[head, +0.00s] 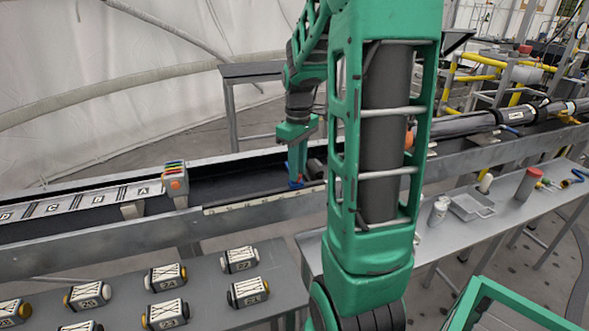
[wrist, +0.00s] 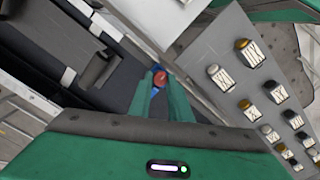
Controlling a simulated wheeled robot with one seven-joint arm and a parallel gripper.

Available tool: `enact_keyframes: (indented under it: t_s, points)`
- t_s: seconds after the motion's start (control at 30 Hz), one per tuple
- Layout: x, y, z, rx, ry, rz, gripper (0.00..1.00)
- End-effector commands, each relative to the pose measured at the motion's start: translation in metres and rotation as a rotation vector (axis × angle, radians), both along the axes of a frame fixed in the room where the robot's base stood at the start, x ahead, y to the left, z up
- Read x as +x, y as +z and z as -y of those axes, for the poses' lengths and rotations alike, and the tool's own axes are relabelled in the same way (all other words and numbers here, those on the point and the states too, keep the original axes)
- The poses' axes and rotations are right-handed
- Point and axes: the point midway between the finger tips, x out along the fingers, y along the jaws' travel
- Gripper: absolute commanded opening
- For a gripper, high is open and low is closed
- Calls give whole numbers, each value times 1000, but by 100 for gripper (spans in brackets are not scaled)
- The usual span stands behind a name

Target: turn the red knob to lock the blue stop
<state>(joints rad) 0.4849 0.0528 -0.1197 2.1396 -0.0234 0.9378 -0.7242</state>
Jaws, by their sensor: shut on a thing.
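The red knob (wrist: 160,78) shows between the tips of my gripper's two green fingers in the wrist view. My gripper (wrist: 158,84) is shut on it. Parts of the blue stop (wrist: 155,68) show around the knob, and the fingers hide the rest. In the head view my gripper (head: 297,172) reaches down into the dark channel of the long rail. The blue stop (head: 295,184) shows small at its fingertips, by the near wall. The knob's angle is too small to read.
A ruler-like strip (head: 225,207) runs along the rail's near wall. A lettered strip (head: 80,206) and an orange-ended block (head: 175,180) lie left in the rail. Several labelled blocks (head: 165,278) stand on the near table. A grey tray (head: 470,206) and a red-topped cylinder (head: 528,184) stand right.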

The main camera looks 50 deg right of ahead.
Motion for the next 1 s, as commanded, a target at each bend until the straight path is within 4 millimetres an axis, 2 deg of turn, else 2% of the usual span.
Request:
enact_keyframes:
  t_s: [0.27,1.0]
  points:
    - [0,0,2,1,-61,-1,0]
    - [-1,0,2,1,-565,-1,0]
